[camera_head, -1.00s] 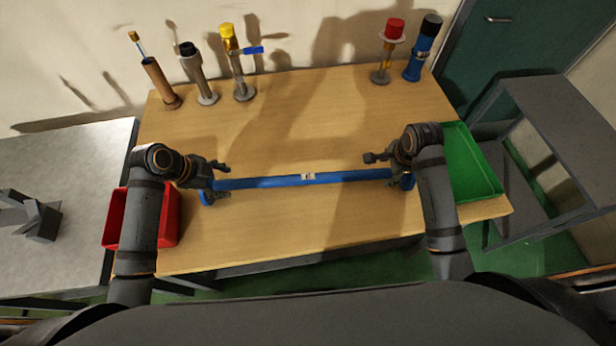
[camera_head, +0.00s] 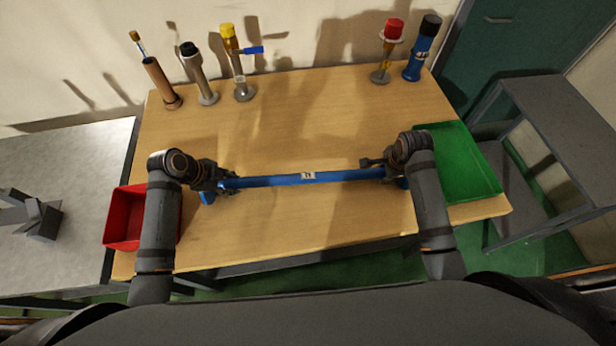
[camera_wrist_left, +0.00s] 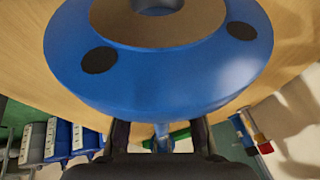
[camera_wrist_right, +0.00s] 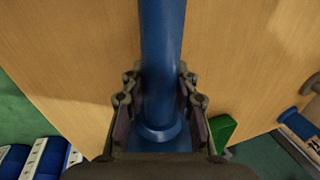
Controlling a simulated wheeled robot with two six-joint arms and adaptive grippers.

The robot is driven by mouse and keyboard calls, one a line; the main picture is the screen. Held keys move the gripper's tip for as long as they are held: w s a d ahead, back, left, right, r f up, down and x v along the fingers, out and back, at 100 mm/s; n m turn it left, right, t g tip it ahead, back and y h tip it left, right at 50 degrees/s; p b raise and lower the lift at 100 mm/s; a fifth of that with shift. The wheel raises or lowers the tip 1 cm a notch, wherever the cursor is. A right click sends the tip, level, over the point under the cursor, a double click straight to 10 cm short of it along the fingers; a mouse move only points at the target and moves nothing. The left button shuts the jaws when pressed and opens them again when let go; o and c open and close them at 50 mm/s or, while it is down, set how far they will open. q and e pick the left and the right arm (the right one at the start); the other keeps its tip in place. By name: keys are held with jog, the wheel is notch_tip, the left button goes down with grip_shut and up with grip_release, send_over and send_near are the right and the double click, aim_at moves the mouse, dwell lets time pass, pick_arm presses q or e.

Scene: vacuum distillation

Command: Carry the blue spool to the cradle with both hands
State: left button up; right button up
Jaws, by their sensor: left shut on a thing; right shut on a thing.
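The blue spool (camera_head: 275,181) is a long blue bar with a small label at its middle, lying level across the front half of the wooden table. My left gripper (camera_head: 230,183) is shut on the bar near its left end. In the left wrist view, a wide blue end flange (camera_wrist_left: 160,80) hides most of the grip. My right gripper (camera_head: 382,169) is shut on the bar near its right end; in the right wrist view, the blue tube (camera_wrist_right: 162,60) runs between its fingers. A grey angular cradle (camera_head: 40,218) stands on the side table at far left.
A red bin (camera_head: 122,218) sits at the wooden table's left edge, and a green tray (camera_head: 485,170) at its right. Several upright tubes and stands, including a blue cylinder (camera_head: 421,50), line the back. The middle of the wooden table (camera_head: 300,120) is clear.

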pick_arm(q)
grip_shut()
pick_arm(e)
grip_shut()
pick_arm(q)
jog(key=shift+w+r, duration=0.2)
jog(key=shift+r, duration=0.1)
pick_arm(e)
jog(key=shift+w+r, duration=0.2)
jog(key=shift+r, duration=0.1)
